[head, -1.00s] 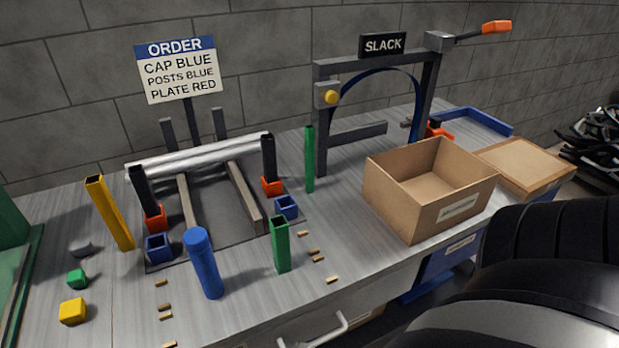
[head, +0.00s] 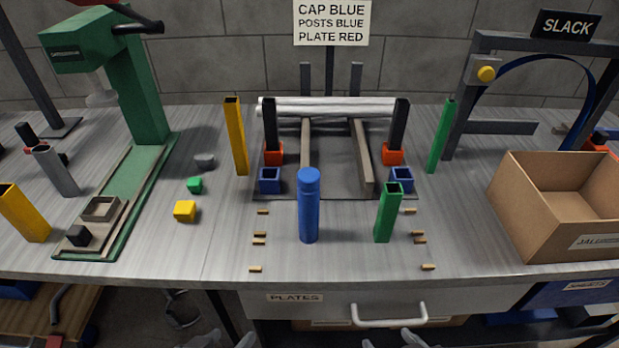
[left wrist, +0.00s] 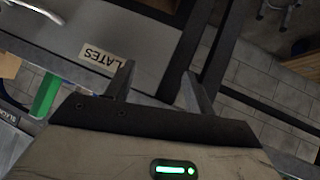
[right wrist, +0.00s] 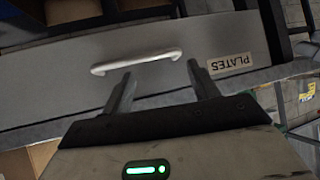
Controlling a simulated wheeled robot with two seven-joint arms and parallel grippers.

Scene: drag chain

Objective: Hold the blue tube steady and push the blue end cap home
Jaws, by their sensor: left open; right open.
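The blue tube (head: 308,220) stands upright near the front middle of the bench. The blue end cap (head: 308,181) sits on its top, with a visible seam below it; I cannot tell how deep it is seated. My left gripper (head: 225,342) and right gripper (head: 390,343) show only as tips at the bottom edge of the head view, in front of the bench and apart from the tube. In the wrist views the left gripper (left wrist: 158,72) and the right gripper (right wrist: 160,70) are open and empty. Neither wrist view shows the tube.
A green square tube (head: 387,213) stands close right of the blue tube. Small tan pieces (head: 428,267) lie on both sides. Behind are blue square sockets (head: 270,181) and silver rollers (head: 330,107). A green press (head: 140,90) stands left, a cardboard box (head: 560,215) right.

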